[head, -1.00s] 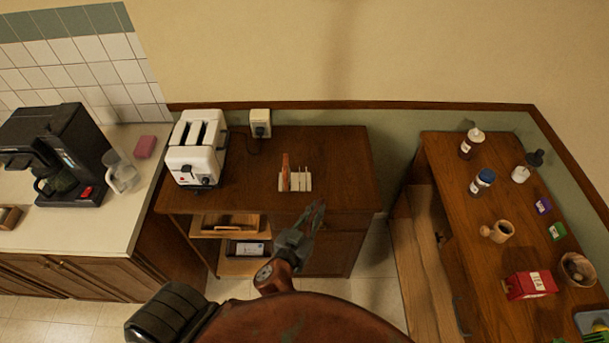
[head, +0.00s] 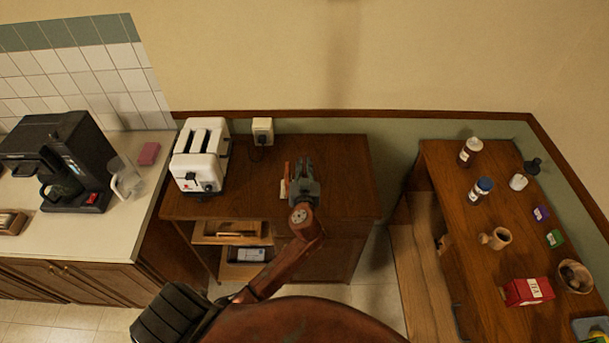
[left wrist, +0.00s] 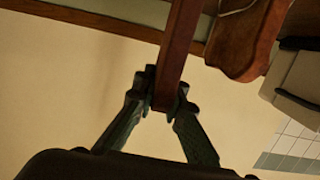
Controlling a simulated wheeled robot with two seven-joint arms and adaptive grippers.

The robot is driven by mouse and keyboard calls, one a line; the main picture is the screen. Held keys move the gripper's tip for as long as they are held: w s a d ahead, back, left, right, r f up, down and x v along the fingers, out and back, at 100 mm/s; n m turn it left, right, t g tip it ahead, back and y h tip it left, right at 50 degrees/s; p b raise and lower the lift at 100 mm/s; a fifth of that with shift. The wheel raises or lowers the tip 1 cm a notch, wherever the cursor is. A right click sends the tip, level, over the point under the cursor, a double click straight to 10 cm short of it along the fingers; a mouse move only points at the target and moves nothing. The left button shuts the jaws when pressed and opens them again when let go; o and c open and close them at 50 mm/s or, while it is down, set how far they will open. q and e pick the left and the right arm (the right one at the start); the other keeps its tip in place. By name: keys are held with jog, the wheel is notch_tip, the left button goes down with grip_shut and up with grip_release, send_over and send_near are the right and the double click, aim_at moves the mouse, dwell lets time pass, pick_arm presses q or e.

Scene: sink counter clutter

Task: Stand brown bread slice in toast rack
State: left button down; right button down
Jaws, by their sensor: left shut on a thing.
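My left gripper (head: 303,165) is over the toast rack in the head view and hides most of it. A pale strip of the toast rack (head: 283,190) shows at the gripper's left, with an orange-brown slice (head: 287,172) standing in it. In the left wrist view the gripper (left wrist: 166,103) is shut on the brown bread slice (left wrist: 178,50), seen edge-on between the fingers. The other slice (left wrist: 248,42) shows to its right, apart from it. The held slice's lower edge and any contact with the rack are hidden. My right gripper is not in view.
A white toaster (head: 199,160) stands left of the rack on the wooden cabinet (head: 345,180), near a wall socket (head: 262,131). The cabinet top right of the gripper is clear. A wooden table (head: 460,205) with jars and boxes stands at the right.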

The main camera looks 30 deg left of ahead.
pick_arm(q)
jog(key=shift+f, duration=2.1)
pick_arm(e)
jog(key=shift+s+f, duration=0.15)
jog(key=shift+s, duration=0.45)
pick_arm(q)
jog(key=shift+f+b, duration=0.15)
jog(key=shift+b, duration=0.15)
jog(key=c, duration=2)
grip_release()
jog(key=shift+c, duration=0.2)
jog(key=shift+o, duration=0.3)
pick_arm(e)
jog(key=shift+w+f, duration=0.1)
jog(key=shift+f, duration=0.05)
